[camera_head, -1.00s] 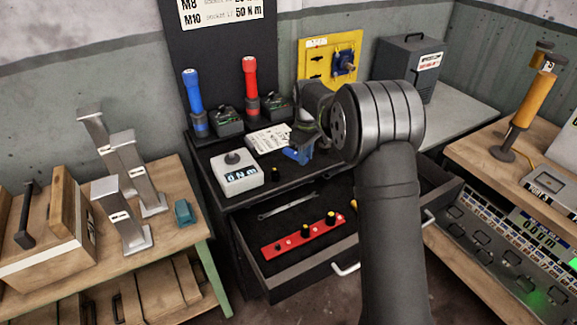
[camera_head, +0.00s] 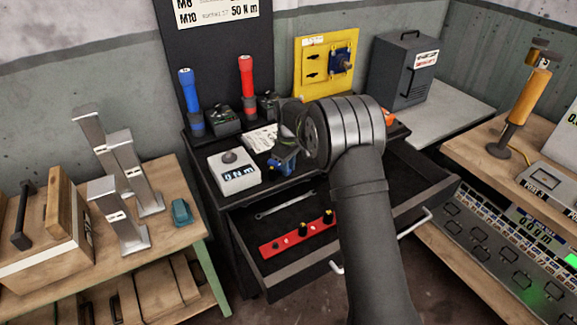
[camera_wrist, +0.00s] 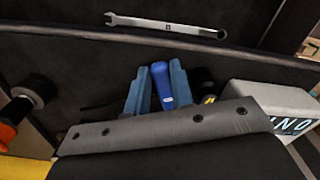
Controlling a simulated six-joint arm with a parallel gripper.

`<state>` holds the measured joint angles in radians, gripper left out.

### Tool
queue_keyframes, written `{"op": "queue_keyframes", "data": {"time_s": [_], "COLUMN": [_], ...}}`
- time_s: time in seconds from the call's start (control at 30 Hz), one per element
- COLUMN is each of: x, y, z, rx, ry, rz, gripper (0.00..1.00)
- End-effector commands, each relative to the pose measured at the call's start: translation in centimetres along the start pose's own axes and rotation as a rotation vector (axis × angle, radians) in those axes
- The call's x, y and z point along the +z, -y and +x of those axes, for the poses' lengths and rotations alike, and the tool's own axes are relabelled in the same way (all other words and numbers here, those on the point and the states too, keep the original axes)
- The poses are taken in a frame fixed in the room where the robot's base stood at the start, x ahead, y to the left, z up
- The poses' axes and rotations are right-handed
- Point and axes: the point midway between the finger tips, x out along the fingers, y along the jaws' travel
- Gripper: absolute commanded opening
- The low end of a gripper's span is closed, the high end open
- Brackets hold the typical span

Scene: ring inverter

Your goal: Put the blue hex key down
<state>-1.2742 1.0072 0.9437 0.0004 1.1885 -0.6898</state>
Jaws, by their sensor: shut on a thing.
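The blue hex key's bright blue handle (camera_wrist: 162,86) stands between my gripper's two blue-grey fingers in the wrist view. My gripper (camera_head: 284,166) is shut on it, low over the front of the black cart top (camera_head: 215,148). The rest of the key is hidden, and in the head view I cannot separate it from the fingers. I cannot tell whether the key touches the cart top.
A white torque display box (camera_head: 233,172) stands left of my gripper, with a white card (camera_head: 262,138) behind. The open drawer (camera_head: 300,262) below holds a spanner (camera_head: 285,205) and a red rail (camera_head: 298,237). Blue and red screwdrivers stand at the back.

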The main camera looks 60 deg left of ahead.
Motion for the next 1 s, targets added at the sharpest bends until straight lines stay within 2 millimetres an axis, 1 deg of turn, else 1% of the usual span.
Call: {"op": "queue_keyframes", "data": {"time_s": [0.07,0.1,0.17,0.2,0.47,0.57,0.67,1.0], "x": [0.0,0.0,0.0,0.0,0.0,0.0,0.0,0.0], "y": [0.0,0.0,0.0,0.0,0.0,0.0,0.0,0.0], "z": [0.3,0.2,0.2,0.2,0.1,-0.5,-2.0,-9.2], "rx": [-0.001,0.000,0.000,0.000,0.000,0.000,0.002,0.002], "ry": [0.001,0.000,0.001,0.001,0.000,0.000,-0.002,-0.001], "rz": [0.000,0.000,0.000,0.000,0.000,0.000,0.000,0.001], "gripper": [0.00,0.29,0.41,0.43,0.43,0.43,0.43,0.43]}}
